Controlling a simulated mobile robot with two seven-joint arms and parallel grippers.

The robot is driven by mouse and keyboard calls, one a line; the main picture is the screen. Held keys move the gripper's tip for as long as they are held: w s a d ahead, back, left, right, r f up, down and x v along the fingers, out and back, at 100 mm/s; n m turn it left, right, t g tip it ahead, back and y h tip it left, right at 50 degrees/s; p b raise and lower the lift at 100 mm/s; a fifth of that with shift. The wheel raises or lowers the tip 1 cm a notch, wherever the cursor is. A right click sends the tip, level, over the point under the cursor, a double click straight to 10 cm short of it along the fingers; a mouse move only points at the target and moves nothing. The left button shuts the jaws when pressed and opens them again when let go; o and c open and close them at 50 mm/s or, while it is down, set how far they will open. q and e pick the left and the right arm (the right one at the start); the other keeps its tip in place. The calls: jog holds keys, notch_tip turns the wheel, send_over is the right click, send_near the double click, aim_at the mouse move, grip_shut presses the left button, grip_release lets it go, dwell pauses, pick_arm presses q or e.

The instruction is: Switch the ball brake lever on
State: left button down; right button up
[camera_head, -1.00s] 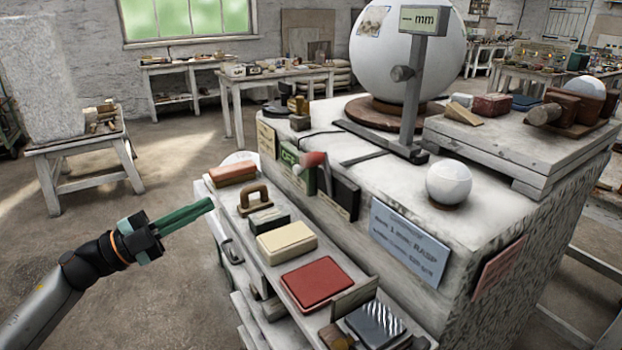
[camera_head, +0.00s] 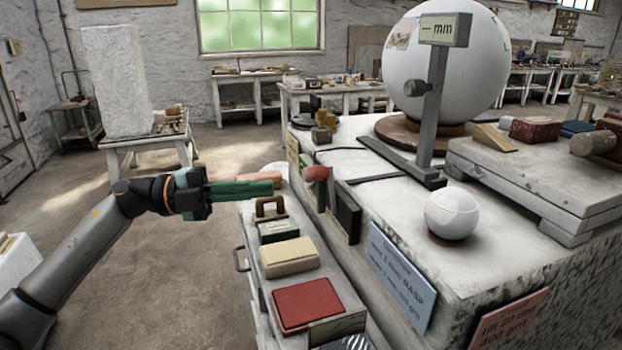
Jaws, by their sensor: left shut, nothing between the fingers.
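The lever with a red knob (camera_head: 316,174) sticks out from the side of the stone block (camera_head: 480,235), beside a green plate (camera_head: 306,170). I take it to be the ball brake lever; its lettering is not readable. My left gripper (camera_head: 277,180) comes in from the left with its green fingers shut and empty. The fingertips point at the lever and appear a short way left of it in the picture. The large white ball (camera_head: 445,75) sits on a brown round base on top of the block. My right gripper is not in view.
A narrow shelf along the block holds a wooden handle tool (camera_head: 270,208), a cream block (camera_head: 289,257) and a red block (camera_head: 308,304). A dark plate (camera_head: 347,212) is right of the lever. A small white ball (camera_head: 452,213) rests on the block. The floor at left is open.

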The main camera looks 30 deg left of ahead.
aim_at(304, 176)
pick_arm(q)
jog(key=r+p+x, duration=0.1)
jog(key=p+x, duration=0.2)
jog(key=x, duration=0.6)
jog(key=shift+w+a+f, duration=0.45)
jog(key=shift+w+a, duration=0.2)
jog(key=shift+a, duration=0.1)
jog(key=shift+w+a+f, duration=0.45)
jog(key=shift+w+a, duration=0.25)
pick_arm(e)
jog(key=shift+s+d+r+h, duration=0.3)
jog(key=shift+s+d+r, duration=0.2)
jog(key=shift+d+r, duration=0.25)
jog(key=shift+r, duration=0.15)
pick_arm(q)
jog(key=n+p, duration=0.1)
jog(key=w+a+n+p, duration=0.1)
jog(key=shift+r+t+p, duration=0.15)
jog(key=shift+t+p, duration=0.15)
jog(key=shift+w+a+n, duration=0.1)
jog(key=shift+a+n, duration=0.05)
jog(key=shift+n, duration=0.35)
jog(key=shift+w+a+f+n, duration=0.1)
jog(key=shift+f+n, duration=0.2)
jog(key=shift+f, duration=0.05)
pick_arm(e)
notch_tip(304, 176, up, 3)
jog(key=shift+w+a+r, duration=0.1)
